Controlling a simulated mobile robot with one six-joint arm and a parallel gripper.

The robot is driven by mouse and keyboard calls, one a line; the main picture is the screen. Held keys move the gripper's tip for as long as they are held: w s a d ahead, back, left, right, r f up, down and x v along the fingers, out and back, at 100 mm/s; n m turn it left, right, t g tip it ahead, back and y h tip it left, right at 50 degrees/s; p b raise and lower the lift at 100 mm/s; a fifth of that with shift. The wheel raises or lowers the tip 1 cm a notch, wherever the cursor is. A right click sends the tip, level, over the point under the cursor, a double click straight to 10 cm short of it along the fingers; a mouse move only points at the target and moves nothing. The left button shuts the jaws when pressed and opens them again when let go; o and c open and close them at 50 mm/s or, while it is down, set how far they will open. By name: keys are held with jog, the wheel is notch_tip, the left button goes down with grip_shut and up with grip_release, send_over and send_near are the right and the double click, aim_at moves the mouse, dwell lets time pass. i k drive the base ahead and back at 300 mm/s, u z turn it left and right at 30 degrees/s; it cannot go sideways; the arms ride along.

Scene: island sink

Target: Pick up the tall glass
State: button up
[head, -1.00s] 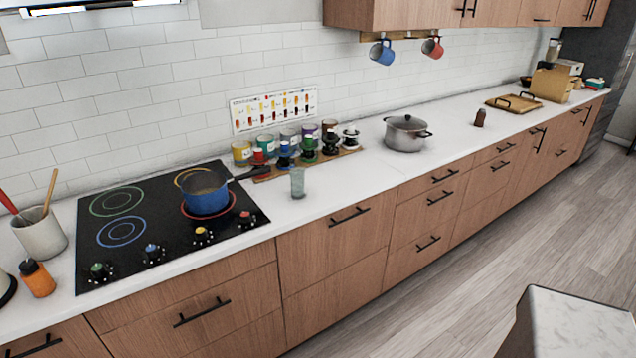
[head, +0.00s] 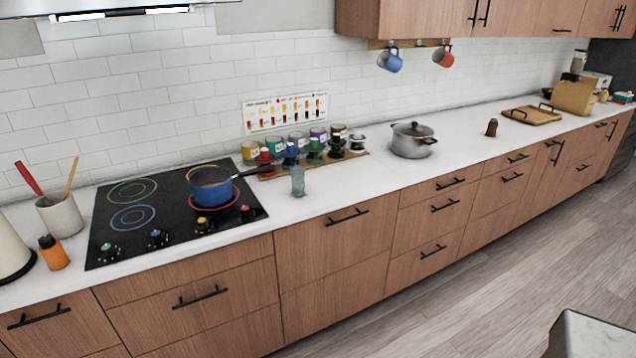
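The tall glass (head: 298,181) is a clear, slightly greenish tumbler. It stands upright on the white counter (head: 352,187), just right of the black cooktop and in front of a row of jars and small coloured items. My gripper does not show in the head view, so I cannot see where it is relative to the glass.
A blue pot (head: 211,188) sits on the cooktop (head: 143,236), its handle pointing right toward the jars (head: 293,143) behind the glass. A grey lidded pot (head: 412,141) stands farther right. Counter beside the glass is clear. A pale block (head: 597,334) is at lower right.

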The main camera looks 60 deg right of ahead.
aim_at(297, 170)
jog(key=u, duration=0.2)
jog(key=i, duration=0.9)
jog(key=z, duration=0.1)
